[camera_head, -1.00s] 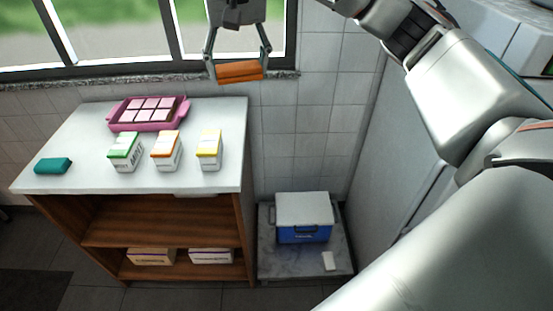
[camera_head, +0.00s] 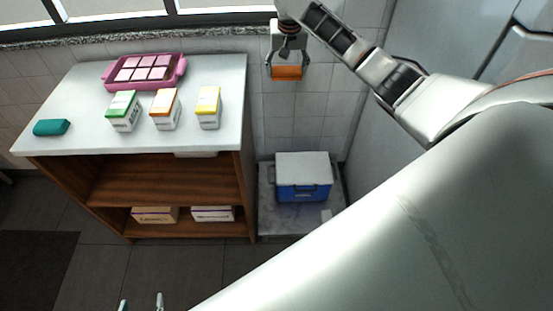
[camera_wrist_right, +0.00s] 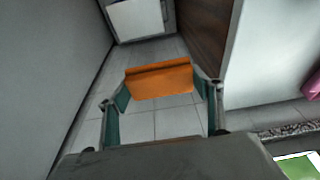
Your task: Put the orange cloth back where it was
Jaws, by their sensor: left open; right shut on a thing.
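The orange cloth (camera_head: 286,73) is held in the air by my right gripper (camera_head: 286,66), right of the white counter and above the blue cooler. In the right wrist view, the orange cloth (camera_wrist_right: 158,82) lies between the two fingers of my right gripper (camera_wrist_right: 162,92), which are shut on it. My left gripper (camera_head: 141,303) shows only its fingertips at the bottom edge; they are apart, with nothing seen between them.
A white-topped cabinet (camera_head: 205,140) bears a pink tray (camera_head: 112,83), three cartons with green, orange (camera_head: 165,110) and yellow tops, and a teal item (camera_head: 52,127). The blue cooler (camera_head: 303,190) with a white lid stands on a low grey slab (camera_head: 275,225). A pale wall is at right.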

